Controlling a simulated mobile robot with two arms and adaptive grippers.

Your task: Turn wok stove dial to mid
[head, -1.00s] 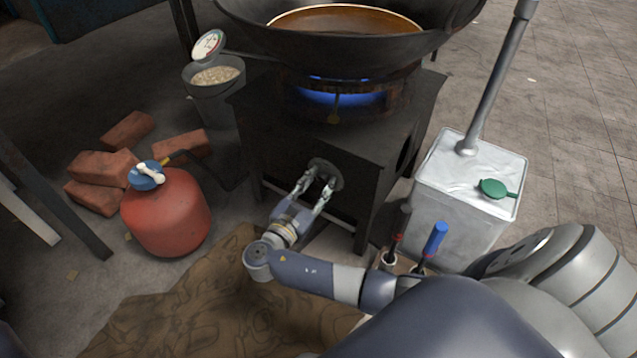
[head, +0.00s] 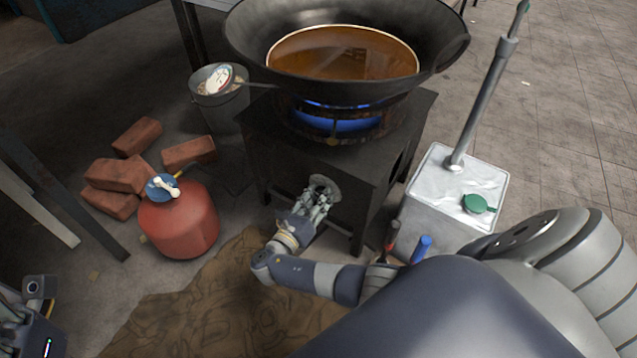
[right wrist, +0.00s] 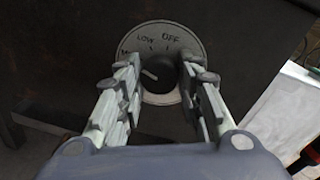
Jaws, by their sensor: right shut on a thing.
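The stove dial (right wrist: 160,76) is a dark round knob on a pale round plate (right wrist: 147,35) on the front of the black wok stove (head: 287,150). The plate reads LOW and OFF at its top; a label further left is partly hidden by a finger. The knob's white mark points to the upper left. My right gripper (head: 318,199) reaches the dial from the front. It is shut on the knob, with one finger on each side in the right wrist view (right wrist: 160,85). My left gripper's fingers do not show.
A wok (head: 250,45) with brown liquid (head: 345,55) sits over a blue flame (head: 335,121). A red gas tank (head: 180,222) and bricks (head: 115,173) are at left, with a bucket (head: 225,105) behind. A silver canister (head: 440,200) stands right of the stove.

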